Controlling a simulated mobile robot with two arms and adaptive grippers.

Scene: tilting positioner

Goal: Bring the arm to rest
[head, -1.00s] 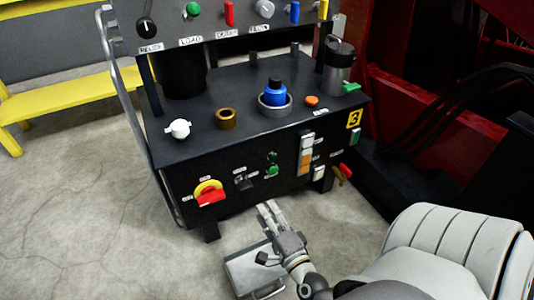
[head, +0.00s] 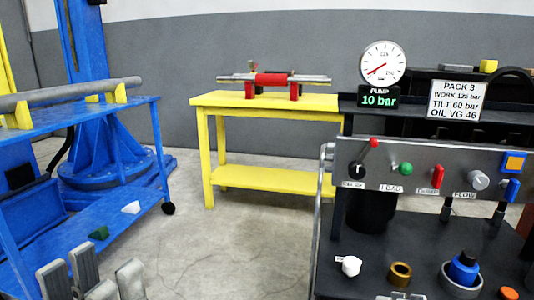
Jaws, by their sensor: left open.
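My left gripper (head: 100,276) shows at the bottom left of the head view, its grey fingers pointing up and spread apart. It is open with nothing between the fingers. It appears in front of the blue cart's lower shelf and the bare floor; I cannot tell its height or distance from the cart. The rest of the left arm is below the picture edge. My right gripper and right arm are out of view.
A blue cart (head: 150,185) stands at left with a grey bar (head: 70,94) on top. A yellow bench (head: 270,177) stands behind. A dark control stand (head: 400,160) with knobs fills the right; its gauge (head: 383,63) reads 10 bar. Open floor (head: 240,245) lies between.

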